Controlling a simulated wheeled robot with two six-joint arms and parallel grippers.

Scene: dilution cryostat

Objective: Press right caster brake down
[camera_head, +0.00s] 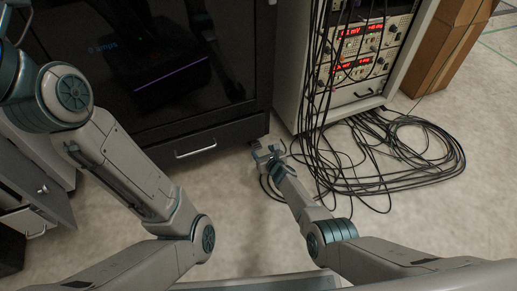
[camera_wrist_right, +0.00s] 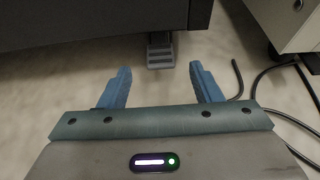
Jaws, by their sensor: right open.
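The right caster brake (camera_wrist_right: 160,55) is a small grey ridged pedal. In the right wrist view it sticks out from under the lower edge of the dark cabinet (camera_wrist_right: 90,22). My right gripper (camera_wrist_right: 160,68) is open and empty, with its two blue fingers apart and pointing toward the pedal. The pedal shows between and just beyond the fingertips; I cannot tell whether they touch. In the head view my right gripper (camera_head: 268,153) is low by the front right corner of the cabinet (camera_head: 225,131), and I cannot make out the pedal there. My left gripper is out of view.
Black cables (camera_head: 380,155) lie in loops on the floor right of my right gripper, and some hang down the instrument rack (camera_head: 298,75). A cardboard box (camera_head: 450,45) stands beyond the rack. A drawer unit (camera_head: 45,195) is at left. The floor before the cabinet is clear.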

